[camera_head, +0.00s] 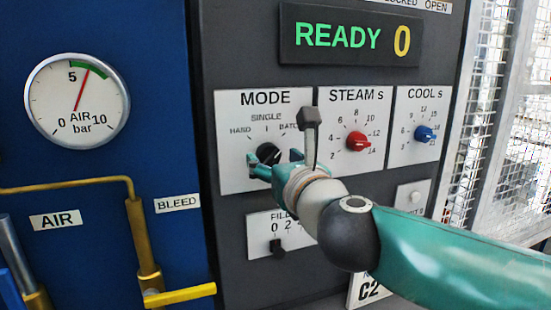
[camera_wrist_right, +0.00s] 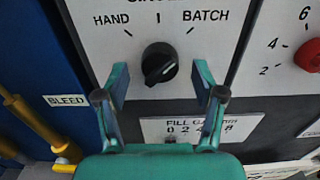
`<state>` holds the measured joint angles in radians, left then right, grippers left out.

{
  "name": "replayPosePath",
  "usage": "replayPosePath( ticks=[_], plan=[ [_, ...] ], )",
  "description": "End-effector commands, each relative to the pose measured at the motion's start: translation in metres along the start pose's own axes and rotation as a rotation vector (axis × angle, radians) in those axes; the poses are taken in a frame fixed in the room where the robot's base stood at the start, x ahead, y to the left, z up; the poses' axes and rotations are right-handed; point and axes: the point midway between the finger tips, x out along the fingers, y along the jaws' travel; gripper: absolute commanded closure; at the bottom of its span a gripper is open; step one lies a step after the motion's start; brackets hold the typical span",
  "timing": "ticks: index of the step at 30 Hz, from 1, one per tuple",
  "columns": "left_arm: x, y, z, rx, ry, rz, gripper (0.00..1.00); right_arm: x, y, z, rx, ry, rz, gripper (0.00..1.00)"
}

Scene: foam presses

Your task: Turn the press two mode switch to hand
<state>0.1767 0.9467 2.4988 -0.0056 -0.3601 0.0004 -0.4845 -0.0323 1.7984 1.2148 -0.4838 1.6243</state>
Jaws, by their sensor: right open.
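The black mode switch (camera_head: 268,153) is a round knob on a white plate marked MODE, with HAND, SINGLE and BATCH around it. In the right wrist view the knob (camera_wrist_right: 160,63) sits below the SINGLE tick, and its ridge appears to slant up to the right, toward BATCH. My right gripper (camera_head: 274,161) is in front of the knob, its arm coming in from the lower right. In the wrist view its open fingers (camera_wrist_right: 161,82) stand on either side of and just below the knob, apart from it. My left gripper is not in view.
A red STEAM knob (camera_head: 358,141) and a blue COOL knob (camera_head: 424,133) sit right of the switch. A FILL slider (camera_head: 277,246) is below. The display (camera_head: 350,37) reads READY 0. Brass pipe (camera_head: 139,235) with a yellow handle (camera_head: 180,295) and an air gauge (camera_head: 77,101) are left.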

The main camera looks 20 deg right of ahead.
Motion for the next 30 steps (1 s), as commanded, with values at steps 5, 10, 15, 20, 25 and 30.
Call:
replayPosePath(
  ticks=[5, 10, 15, 20, 25, 30],
  plan=[
    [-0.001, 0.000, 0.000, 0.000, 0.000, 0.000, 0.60, 0.014, 0.000, 0.000, 0.001, 0.000, 0.000, 0.31],
    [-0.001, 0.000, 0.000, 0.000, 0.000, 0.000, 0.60, 0.016, 0.000, 0.000, 0.001, -0.001, 0.001, 0.31],
    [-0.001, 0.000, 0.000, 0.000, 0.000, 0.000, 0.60, 0.016, 0.000, 0.000, 0.001, -0.001, 0.001, 0.35],
    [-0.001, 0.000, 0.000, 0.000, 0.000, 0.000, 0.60, 0.016, 0.000, 0.000, 0.001, -0.001, 0.001, 0.61],
    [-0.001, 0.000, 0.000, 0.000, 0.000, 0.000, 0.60, 0.016, 0.000, 0.000, 0.001, -0.001, 0.000, 0.90],
    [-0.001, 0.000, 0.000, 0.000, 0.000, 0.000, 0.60, 0.015, -0.002, 0.000, -0.004, -0.001, -0.003, 0.92]
  ],
)
